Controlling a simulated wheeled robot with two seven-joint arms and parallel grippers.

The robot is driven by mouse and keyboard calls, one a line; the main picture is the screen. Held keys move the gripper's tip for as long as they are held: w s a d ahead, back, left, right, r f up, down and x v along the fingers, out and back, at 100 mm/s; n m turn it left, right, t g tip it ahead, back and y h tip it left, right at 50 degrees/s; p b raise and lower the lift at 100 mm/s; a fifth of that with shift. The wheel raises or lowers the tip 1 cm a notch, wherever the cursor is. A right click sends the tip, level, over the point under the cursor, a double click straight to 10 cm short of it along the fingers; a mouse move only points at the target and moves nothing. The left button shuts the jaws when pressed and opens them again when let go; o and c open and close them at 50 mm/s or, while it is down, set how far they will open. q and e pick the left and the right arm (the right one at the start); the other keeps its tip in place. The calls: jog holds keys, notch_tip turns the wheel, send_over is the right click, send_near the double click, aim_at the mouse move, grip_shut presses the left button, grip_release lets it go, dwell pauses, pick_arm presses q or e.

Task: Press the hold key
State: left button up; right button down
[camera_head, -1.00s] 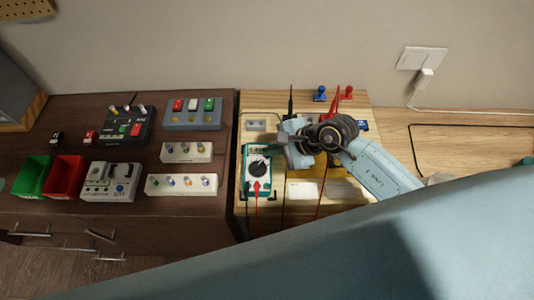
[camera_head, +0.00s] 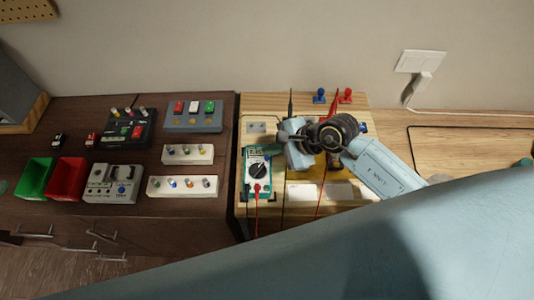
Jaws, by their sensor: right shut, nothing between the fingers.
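The multimeter (camera_head: 257,187) is teal and white with a dark round dial, and lies on the light wooden board. Its display (camera_head: 257,153) shows at its far end. The hold key is too small to make out. My right gripper (camera_head: 283,148) is shut and empty, just right of the meter's display end. I cannot tell whether it touches the meter. My right wrist and arm hide part of the board. My left gripper is not in view.
Red and black leads run from the meter across the board (camera_head: 249,104). Red and blue clamps (camera_head: 320,96) stand at its back edge. Left, a dark cabinet top holds a green bin (camera_head: 36,178), a red bin (camera_head: 66,179) and several switch boxes.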

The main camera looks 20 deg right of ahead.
notch_tip(320, 180, up, 5)
jog(key=p, duration=0.4)
dwell(0.3)
dwell(0.5)
